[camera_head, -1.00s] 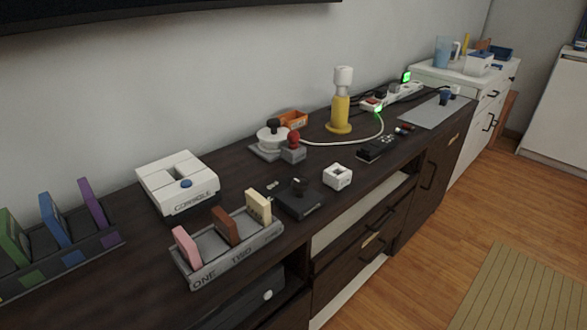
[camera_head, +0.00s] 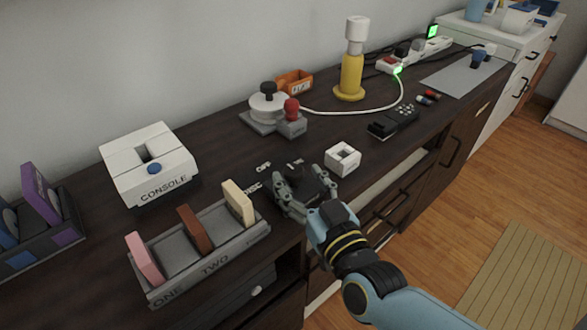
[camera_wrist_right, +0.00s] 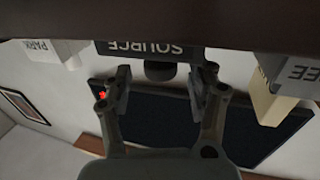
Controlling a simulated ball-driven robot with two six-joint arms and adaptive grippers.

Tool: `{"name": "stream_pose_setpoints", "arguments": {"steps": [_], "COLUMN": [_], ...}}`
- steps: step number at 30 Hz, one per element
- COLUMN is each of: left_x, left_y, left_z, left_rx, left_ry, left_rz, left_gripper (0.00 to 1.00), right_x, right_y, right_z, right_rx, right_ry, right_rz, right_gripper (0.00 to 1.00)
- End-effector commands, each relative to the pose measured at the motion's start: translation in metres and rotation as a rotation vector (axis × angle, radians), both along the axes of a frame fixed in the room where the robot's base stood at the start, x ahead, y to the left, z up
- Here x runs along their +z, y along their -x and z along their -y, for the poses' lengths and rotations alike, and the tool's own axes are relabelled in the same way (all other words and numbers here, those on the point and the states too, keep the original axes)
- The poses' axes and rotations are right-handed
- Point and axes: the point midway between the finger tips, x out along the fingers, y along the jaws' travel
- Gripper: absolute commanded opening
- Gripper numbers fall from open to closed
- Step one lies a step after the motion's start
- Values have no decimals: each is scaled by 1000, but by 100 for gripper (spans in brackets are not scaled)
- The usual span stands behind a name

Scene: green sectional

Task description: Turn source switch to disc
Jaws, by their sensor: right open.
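The source switch is a low black box (camera_wrist_right: 112,48) with the word SOURCE on its front, upside down in the right wrist view. Its short dark knob (camera_wrist_right: 160,71) stands between my right fingertips, with gaps visible on both sides. My right gripper (camera_head: 302,196) is open around the switch in the head view and hides much of it; it also shows in the right wrist view (camera_wrist_right: 160,82). White labels lie on the sideboard by the switch: OFF (camera_head: 264,166), DISC (camera_head: 252,187) and one hard to read. The knob's exact setting is unclear. My left gripper is out of view.
A white cube with a hole (camera_head: 343,158) sits right of the switch. A grey rack (camera_head: 215,262) with coloured cartridges stands close on the left, the white console (camera_head: 148,165) behind it. A joystick base (camera_head: 292,127) and yellow lamp (camera_head: 351,80) stand farther back.

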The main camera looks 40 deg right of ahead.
Motion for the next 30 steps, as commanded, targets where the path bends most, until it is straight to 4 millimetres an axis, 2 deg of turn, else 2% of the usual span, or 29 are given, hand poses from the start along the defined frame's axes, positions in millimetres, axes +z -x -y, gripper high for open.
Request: {"name": "stream_pose_setpoints", "arguments": {"steps": [3,6,16,30], "left_x": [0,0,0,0], "left_y": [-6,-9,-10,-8], "left_z": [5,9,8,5], "left_rx": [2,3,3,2], "left_ry": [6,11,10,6], "left_rz": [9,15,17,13], "left_gripper": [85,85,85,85], "right_x": [0,0,-1,0], "right_y": [-17,-26,-30,-29], "right_z": [3,5,5,5], "right_rx": [1,1,0,1], "right_ry": [1,0,0,0], "right_rz": [0,0,-2,-2], "right_gripper": [58,58,58,0]}}
